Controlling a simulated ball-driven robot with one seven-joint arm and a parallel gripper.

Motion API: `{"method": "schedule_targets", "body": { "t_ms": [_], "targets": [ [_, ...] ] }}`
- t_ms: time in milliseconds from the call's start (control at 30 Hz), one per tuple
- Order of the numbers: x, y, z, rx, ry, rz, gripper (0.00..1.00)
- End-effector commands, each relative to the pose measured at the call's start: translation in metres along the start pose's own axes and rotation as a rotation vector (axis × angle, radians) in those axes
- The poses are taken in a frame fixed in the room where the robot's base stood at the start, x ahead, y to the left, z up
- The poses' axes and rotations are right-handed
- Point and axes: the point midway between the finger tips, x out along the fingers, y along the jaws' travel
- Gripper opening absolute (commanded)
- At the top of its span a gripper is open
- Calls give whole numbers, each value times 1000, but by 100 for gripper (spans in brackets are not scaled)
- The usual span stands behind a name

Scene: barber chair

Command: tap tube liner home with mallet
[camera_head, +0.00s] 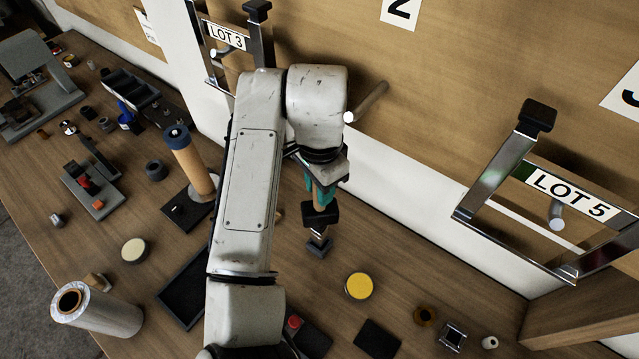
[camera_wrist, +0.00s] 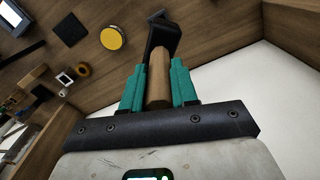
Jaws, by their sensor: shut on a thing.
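My gripper (camera_head: 318,190) has teal fingers and hangs below the arm, over the middle of the bench near the wall. It is shut on the wooden handle (camera_wrist: 158,78) of a mallet. The mallet's dark head (camera_wrist: 163,36) shows beyond the fingertips in the wrist view, and as a black block (camera_head: 320,214) in the head view. A small shiny metal piece (camera_head: 318,237) with a dark foot shows just below that block. I cannot tell whether they touch. I cannot identify the tube liner with certainty; a square metal tube (camera_head: 453,336) stands at the front right.
A wooden post with a blue cap (camera_head: 178,139) stands left of the arm. The LOT 5 frame (camera_head: 530,180) juts from the wall at right. A dark tray (camera_head: 187,284) is partly hidden by my arm.

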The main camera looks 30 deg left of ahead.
Motion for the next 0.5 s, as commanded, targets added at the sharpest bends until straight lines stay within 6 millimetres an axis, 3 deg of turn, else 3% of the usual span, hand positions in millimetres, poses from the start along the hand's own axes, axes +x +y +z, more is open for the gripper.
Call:
{"method": "schedule_targets", "body": {
  "t_ms": [500],
  "targets": [
    [10,0,0,1,2,-1,0]
  ]
}}
